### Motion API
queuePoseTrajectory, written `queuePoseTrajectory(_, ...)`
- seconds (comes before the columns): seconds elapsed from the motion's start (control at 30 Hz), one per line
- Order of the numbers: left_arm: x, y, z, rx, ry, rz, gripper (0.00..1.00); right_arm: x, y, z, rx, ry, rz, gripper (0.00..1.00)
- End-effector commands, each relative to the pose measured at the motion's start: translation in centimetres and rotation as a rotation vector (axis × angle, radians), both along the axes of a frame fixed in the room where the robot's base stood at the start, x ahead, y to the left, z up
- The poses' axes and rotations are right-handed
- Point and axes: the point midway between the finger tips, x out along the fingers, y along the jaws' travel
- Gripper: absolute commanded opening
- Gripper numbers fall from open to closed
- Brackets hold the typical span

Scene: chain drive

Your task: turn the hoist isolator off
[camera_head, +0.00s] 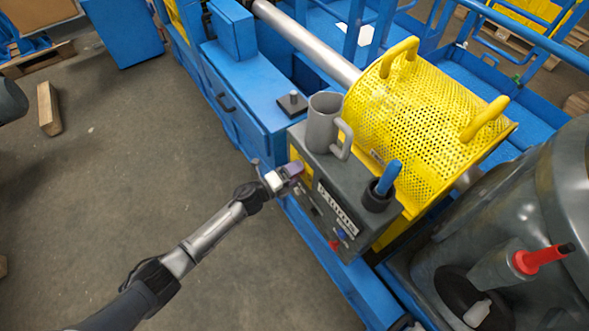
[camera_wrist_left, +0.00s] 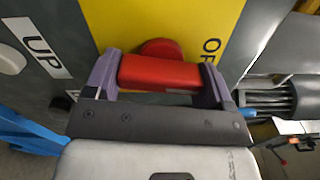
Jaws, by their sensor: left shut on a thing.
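The hoist isolator has a red handle (camera_wrist_left: 158,73) on a yellow plate (camera_wrist_left: 115,22), on the side of a grey control box (camera_head: 358,190). My left gripper (camera_wrist_left: 158,80) is shut on the red handle, with one purple finger at each end of it. A round red part (camera_wrist_left: 160,47) shows behind the handle. Black letters reading "OF" stand on the plate beside the right finger, which may cover the rest. In the head view my left gripper (camera_head: 290,171) is at the box's left face and hides the handle. My right gripper is not in view.
A grey mug (camera_head: 322,122) and a dark cup (camera_head: 377,197) with a blue-handled tool stand on the box. A yellow perforated guard (camera_head: 425,115) is behind it. A label reading "UP" (camera_wrist_left: 42,47) is beside the plate. The floor at left is mostly clear.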

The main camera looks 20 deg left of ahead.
Motion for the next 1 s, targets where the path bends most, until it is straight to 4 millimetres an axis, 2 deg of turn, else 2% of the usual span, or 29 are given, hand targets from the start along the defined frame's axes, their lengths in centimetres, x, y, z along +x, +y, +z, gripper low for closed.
queuePoseTrajectory(0.4, -0.01, -0.07, 0.11, -0.134, 0.097, -0.001, 0.53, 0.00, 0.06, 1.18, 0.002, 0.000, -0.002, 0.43)
queuePoseTrajectory(0.97, -0.01, -0.05, 0.06, -0.153, 0.111, -0.001, 0.53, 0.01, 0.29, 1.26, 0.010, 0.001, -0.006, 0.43)
queuePoseTrajectory(1.0, -0.01, -0.05, 0.06, -0.153, 0.111, -0.001, 0.79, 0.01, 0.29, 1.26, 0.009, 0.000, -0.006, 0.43)
